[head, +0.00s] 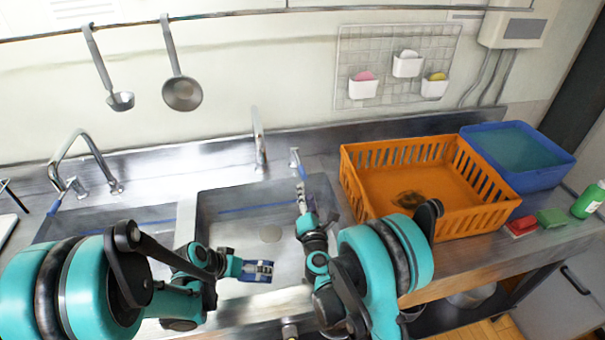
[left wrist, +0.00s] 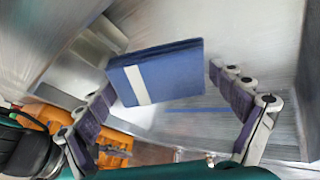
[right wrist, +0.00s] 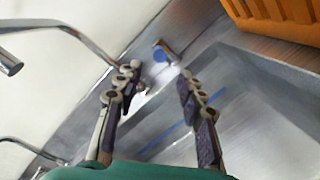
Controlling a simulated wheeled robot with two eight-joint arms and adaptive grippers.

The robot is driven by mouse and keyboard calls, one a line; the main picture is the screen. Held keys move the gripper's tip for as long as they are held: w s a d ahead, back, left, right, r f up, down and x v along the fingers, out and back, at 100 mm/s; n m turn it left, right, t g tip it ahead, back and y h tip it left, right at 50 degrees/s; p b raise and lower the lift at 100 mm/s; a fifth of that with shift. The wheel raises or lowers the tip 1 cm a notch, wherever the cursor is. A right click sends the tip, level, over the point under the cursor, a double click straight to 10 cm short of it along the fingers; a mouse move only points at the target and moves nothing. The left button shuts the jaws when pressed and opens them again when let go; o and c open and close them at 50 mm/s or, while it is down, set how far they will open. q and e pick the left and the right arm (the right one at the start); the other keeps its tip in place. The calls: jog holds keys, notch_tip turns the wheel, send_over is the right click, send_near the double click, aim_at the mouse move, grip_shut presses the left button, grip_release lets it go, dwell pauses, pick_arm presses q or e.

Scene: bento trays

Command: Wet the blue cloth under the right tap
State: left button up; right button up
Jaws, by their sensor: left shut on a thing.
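The blue cloth (head: 257,271), folded with a white stripe, is in my left gripper (head: 246,268) over the front of the right basin. In the left wrist view the cloth (left wrist: 180,75) sits between the two fingers. The right tap (head: 259,140) stands behind the right basin, with a blue-ended lever (head: 295,157) to its right. My right gripper (head: 304,194) is in front of this lever, open and empty. In the right wrist view the lever's blue end (right wrist: 162,51) is just beyond the spread fingertips (right wrist: 157,78). No water shows.
A left tap (head: 85,148) stands over the left basin. An orange crate (head: 400,238) and a blue tub (head: 560,165) stand right of the right basin. A red sponge (head: 521,226), a green sponge (head: 551,218) and a green bottle (head: 588,200) lie or stand farther right. Ladles hang above.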

aim_at(303, 172)
pick_arm(q)
notch_tip(303, 172, down, 2)
jog(key=shift+f+b, duration=0.1)
jog(key=shift+b, duration=0.9)
pick_arm(e)
jog(key=w, duration=0.3)
jog(key=w+a, duration=0.1)
jog(key=w, duration=0.3)
jog(key=w+a, duration=0.1)
jog(key=w, duration=0.3)
jog(key=shift+w, duration=0.15)
grip_shut()
